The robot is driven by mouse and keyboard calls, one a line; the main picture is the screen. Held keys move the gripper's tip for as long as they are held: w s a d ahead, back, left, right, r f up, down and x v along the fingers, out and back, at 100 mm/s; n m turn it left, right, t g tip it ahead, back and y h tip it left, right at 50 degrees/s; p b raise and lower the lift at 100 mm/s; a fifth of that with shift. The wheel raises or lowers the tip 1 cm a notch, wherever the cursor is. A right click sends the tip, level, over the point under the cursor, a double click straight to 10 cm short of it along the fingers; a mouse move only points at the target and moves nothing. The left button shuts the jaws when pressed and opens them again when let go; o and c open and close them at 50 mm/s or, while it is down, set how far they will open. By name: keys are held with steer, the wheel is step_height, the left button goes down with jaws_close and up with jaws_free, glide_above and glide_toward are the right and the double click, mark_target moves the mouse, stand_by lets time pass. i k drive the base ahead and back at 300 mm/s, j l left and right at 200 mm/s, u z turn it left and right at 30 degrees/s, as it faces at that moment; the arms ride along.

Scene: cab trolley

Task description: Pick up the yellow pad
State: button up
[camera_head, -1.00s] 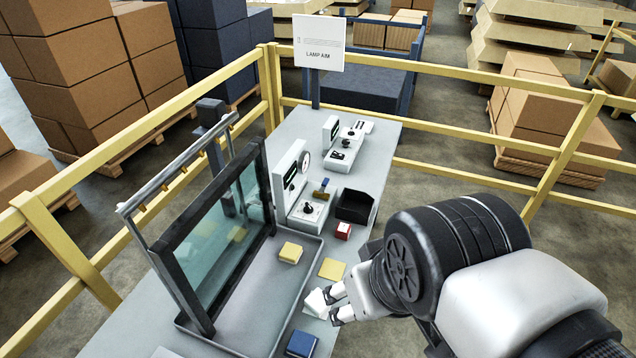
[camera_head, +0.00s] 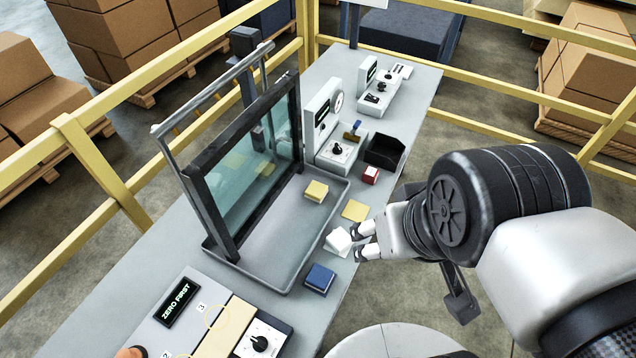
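A yellow pad (camera_head: 316,191), a small thick block, rests on the grey tray (camera_head: 290,283) near its right rim, in front of the glass pane (camera_head: 245,185). My gripper (camera_head: 358,243) is to the right of the tray, below and right of the yellow pad in the picture and apart from it. Its two fingers are spread with a gap between them. A white pad (camera_head: 337,242) sits just left of the fingertips; I cannot tell whether they touch it. A flat yellow square (camera_head: 355,210) lies on the bench just above the gripper.
A blue pad (camera_head: 319,278) and a red block (camera_head: 371,175) are on the bench. A black bin (camera_head: 385,151) and dial instruments (camera_head: 338,148) stand behind. The framed glass and its overhead rail (camera_head: 215,92) rise along the tray's left. A control panel (camera_head: 190,312) is in front.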

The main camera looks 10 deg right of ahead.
mark_target(316, 192)
steer(key=i+l+u, duration=0.35)
steer(key=l, duration=0.25)
steer(key=i+l+u, duration=0.15)
steer(key=l, duration=0.2)
steer(key=i+l+u, duration=0.15)
steer(key=l, duration=0.25)
steer(key=i, duration=0.1)
